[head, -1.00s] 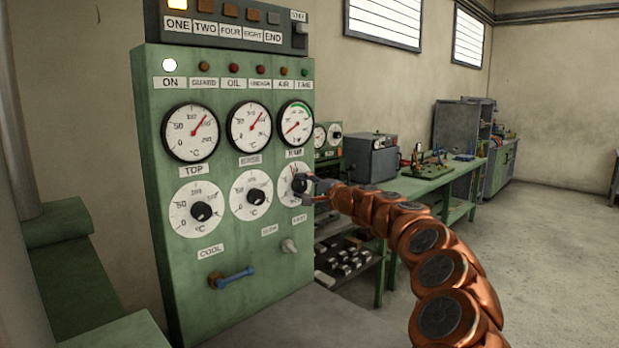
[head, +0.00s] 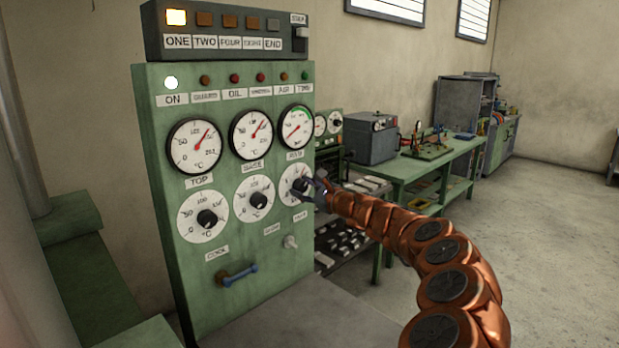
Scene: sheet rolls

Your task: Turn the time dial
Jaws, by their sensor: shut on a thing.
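The green control panel (head: 188,285) stands at the left of the head view. The time dial appears to be the rightmost dial (head: 290,189) in the lower row, a white round scale with a dark knob, below the rightmost gauge. My gripper (head: 305,188) is at this dial, shut on its knob. The fingers and the arm hide the knob and the dial's right part, so the pointer setting cannot be read.
Two more dials (head: 203,217) (head: 254,196) sit left of the gripped one. A small switch (head: 290,242) and a blue-ended handle (head: 237,275) are below. A green workbench (head: 408,167) stands behind my arm. Floor to the right is clear.

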